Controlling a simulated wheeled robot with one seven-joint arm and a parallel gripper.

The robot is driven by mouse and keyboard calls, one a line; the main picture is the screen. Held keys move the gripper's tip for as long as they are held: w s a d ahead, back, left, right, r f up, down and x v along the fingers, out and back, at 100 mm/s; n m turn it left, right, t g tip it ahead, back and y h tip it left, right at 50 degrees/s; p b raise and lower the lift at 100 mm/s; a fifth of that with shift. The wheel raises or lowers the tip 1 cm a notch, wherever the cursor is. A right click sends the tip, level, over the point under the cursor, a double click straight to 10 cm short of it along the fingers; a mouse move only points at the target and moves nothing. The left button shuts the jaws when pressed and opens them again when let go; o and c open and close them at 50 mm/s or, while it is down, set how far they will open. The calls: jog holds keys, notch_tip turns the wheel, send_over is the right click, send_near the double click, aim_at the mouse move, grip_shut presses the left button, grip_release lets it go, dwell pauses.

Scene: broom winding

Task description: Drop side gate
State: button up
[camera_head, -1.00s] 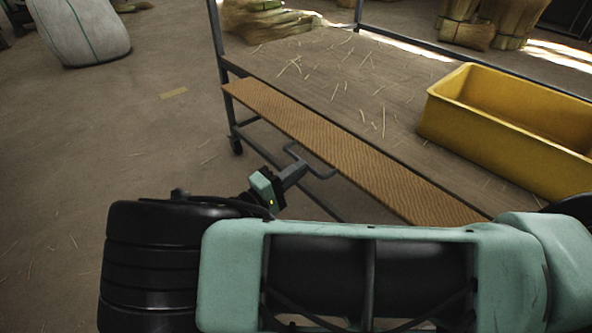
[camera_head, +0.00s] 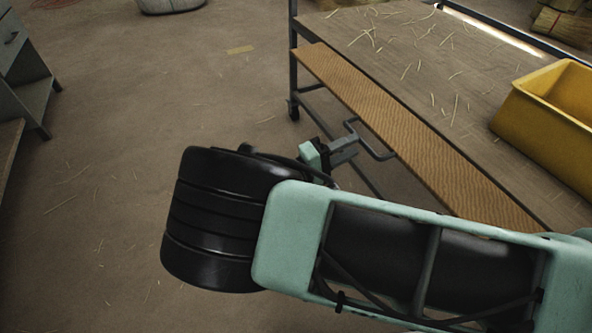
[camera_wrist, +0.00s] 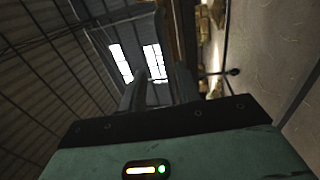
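The side gate looks to be the long brown ribbed panel (camera_head: 400,125) along the near side of the cart, level with the deck edge. A grey U-shaped handle (camera_head: 383,156) sticks out below its outer edge. My gripper (camera_head: 356,148) has its grey fingertips at the handle's outer bar; whether they touch it is unclear. In the wrist view my gripper (camera_wrist: 160,92) shows two dark fingers standing apart, with the roof showing between them. I see no clear grip on the handle.
The cart deck (camera_head: 420,60) carries loose straw and a yellow bin (camera_head: 545,125) at the right. A cart post (camera_head: 293,60) stands at the panel's far end. A grey-green bench (camera_head: 30,85) is at the far left. The floor left of the cart is open.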

jog(key=v, duration=1.5)
jog(key=shift+s+a, duration=0.2)
jog(key=s+d+r+n+g+y, duration=0.1)
jog(key=s+d+r+g+y, duration=0.3)
jog(key=d+g+y, duration=0.45)
jog(key=s+d+r+n+t+y+p, duration=0.1)
jog(key=s+d+r+y, duration=0.2)
jog(key=s+r+y, duration=0.3)
jog(key=s+d+r+n+y, duration=0.1)
jog(key=s+d+r+y, duration=0.1)
jog(key=s+r+y, duration=0.5)
notch_tip(320, 180, up, 29)
jog(key=s+h+p, duration=0.1)
jog(key=h+p, duration=0.1)
jog(key=p, duration=2.6)
jog(key=shift+s+r, duration=0.15)
jog(key=shift+s, duration=0.1)
jog(key=shift+d, duration=0.1)
